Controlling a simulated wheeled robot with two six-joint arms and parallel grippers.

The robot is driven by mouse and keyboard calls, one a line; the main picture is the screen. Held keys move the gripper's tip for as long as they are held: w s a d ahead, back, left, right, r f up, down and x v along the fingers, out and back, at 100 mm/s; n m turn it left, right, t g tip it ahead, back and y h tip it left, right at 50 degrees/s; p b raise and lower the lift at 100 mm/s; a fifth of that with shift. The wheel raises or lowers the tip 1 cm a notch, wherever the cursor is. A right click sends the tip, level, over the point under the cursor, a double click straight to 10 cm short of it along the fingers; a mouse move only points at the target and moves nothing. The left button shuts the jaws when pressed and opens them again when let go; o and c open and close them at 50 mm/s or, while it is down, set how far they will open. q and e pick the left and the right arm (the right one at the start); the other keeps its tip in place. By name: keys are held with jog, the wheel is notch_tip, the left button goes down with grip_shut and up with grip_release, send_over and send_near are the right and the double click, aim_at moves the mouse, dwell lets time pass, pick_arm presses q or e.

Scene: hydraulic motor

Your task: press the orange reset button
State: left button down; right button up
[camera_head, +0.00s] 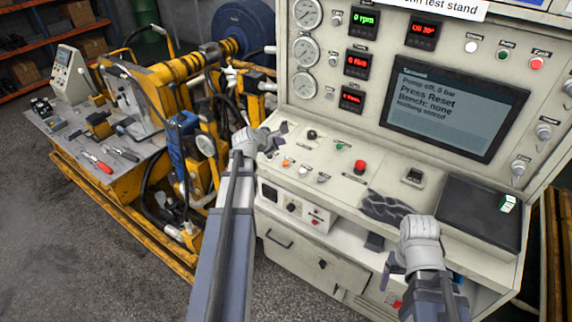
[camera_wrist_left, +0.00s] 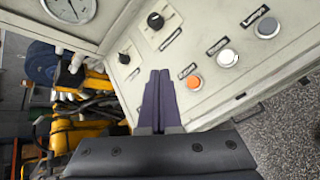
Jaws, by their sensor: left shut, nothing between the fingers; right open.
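The orange reset button (camera_head: 286,163) is on the sloping cream control panel (camera_head: 335,170), toward its left end. In the left wrist view the orange button (camera_wrist_left: 193,82) is just right of my left fingertips (camera_wrist_left: 160,74), in a silver ring beside a dark label. My left gripper (camera_head: 281,131) is shut and empty over the panel's left end, apart from the button in the picture. My right gripper (camera_head: 388,277) is open and empty at the panel's front right. The screen (camera_head: 455,105) reads "Pump off, 0 bar", "Press Reset" and "Bench: none".
Two silver-white buttons (camera_wrist_left: 228,58) and black knobs (camera_wrist_left: 155,21) lie near the orange button. A red mushroom button (camera_head: 359,167) is further right. A yellow motor bench (camera_head: 150,170) stands left.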

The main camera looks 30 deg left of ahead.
pick_arm(q)
jog(key=shift+w+f+b, duration=0.2)
jog(key=shift+f+b, duration=1.1)
jog(key=shift+f, duration=0.05)
jog(key=shift+w+f+b, duration=0.25)
jog(key=shift+f+b, duration=1.05)
jog(key=shift+f, duration=0.1)
jog(key=shift+w+f+b, duration=0.2)
jog(key=shift+f+b, duration=1.1)
jog(key=shift+f, duration=0.05)
jog(key=shift+f, duration=0.15)
jog(key=shift+w+f+b, duration=0.1)
jog(key=shift+f+b, duration=0.15)
jog(key=shift+b, duration=0.15)
jog(key=shift+f+b, duration=0.35)
jog(key=shift+f, duration=0.05)
jog(key=shift+r, duration=0.15)
jog(key=shift+r+p, duration=0.7)
jog(key=shift+p, duration=0.1)
jog(key=r+p, duration=0.2)
jog(key=s+r+p, duration=0.1)
jog(key=r+p, duration=0.2)
